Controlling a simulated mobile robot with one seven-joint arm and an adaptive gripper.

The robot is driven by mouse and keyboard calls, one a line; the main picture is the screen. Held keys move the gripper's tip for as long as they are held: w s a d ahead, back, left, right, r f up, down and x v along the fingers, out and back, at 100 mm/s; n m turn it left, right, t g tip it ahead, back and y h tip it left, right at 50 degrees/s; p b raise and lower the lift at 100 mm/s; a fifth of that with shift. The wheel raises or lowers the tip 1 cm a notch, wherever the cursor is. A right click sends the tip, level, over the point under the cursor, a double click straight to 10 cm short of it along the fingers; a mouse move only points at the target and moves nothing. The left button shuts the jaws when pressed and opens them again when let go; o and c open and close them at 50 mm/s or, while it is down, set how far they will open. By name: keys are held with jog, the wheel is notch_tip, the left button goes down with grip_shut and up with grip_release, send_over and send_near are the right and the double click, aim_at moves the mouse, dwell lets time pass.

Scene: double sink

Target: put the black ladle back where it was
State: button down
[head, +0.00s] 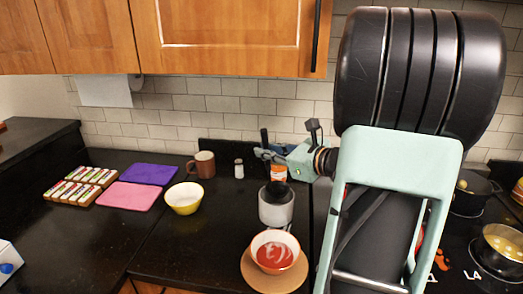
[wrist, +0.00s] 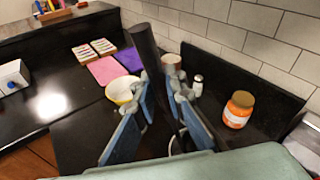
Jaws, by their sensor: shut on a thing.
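The black ladle shows in the wrist view as a long dark handle (wrist: 147,55), slanting up between the fingers of my gripper (wrist: 161,85). My gripper is shut on this handle. In the head view my gripper (head: 268,155) is above the counter, close to the wall, with a short dark piece of the handle (head: 264,136) rising above it. The ladle's bowl end is not clearly visible. A grey-white container with a dark opening (head: 276,209) stands on the counter just below and in front of my gripper.
An orange-labelled jar (head: 279,172), a white shaker (head: 239,169) and a brown mug (head: 204,164) stand near the wall. A yellow-white bowl (head: 184,198) stands left. A bowl of red food (head: 275,252) is in front; a pot (head: 500,245) is right.

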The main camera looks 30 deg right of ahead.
notch_tip(320, 180, down, 7)
jog(key=b, duration=0.4)
jog(key=shift+b, duration=0.3)
jog(key=shift+f+b, duration=0.4)
jog(key=shift+b, duration=0.1)
jog(key=c, duration=1.9)
grip_release()
jog(key=shift+s, duration=0.1)
